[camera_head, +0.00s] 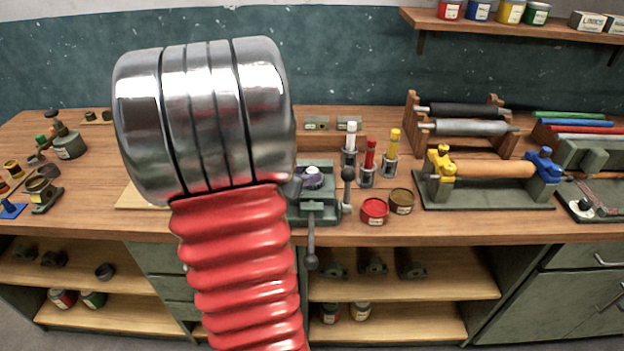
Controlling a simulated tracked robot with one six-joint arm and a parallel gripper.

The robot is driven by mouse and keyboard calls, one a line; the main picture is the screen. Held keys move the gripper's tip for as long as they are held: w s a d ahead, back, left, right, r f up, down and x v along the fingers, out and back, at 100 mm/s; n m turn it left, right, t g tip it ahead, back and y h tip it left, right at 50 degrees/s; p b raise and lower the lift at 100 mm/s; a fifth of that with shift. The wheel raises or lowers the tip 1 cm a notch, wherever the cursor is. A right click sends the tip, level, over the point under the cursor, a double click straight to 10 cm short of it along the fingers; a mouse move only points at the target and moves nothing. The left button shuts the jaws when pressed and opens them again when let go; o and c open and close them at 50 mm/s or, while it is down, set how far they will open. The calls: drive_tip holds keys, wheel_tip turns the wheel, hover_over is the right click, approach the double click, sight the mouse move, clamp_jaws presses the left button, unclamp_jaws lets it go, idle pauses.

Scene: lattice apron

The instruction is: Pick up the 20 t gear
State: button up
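I cannot make out any part as the 20 t gear. No gear teeth or label reading 20 t are legible in this view. A large shiny metal cylinder on a red ribbed sleeve, which looks like part of my own arm, fills the left middle of the head view and hides part of the bench behind it. My gripper's fingers do not show.
A wooden workbench (455,222) spans the view. A green machine with levers (318,207) stands just right of my arm. Red (374,212) and brown (401,201) pots, a roller stand (487,202) and a roller rack (463,127) lie further right. Small parts (68,144) crowd the left end.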

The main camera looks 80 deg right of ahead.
drive_tip(key=shift+x, duration=1.15)
drive_tip(key=shift+c, duration=0.3)
clamp_jaws()
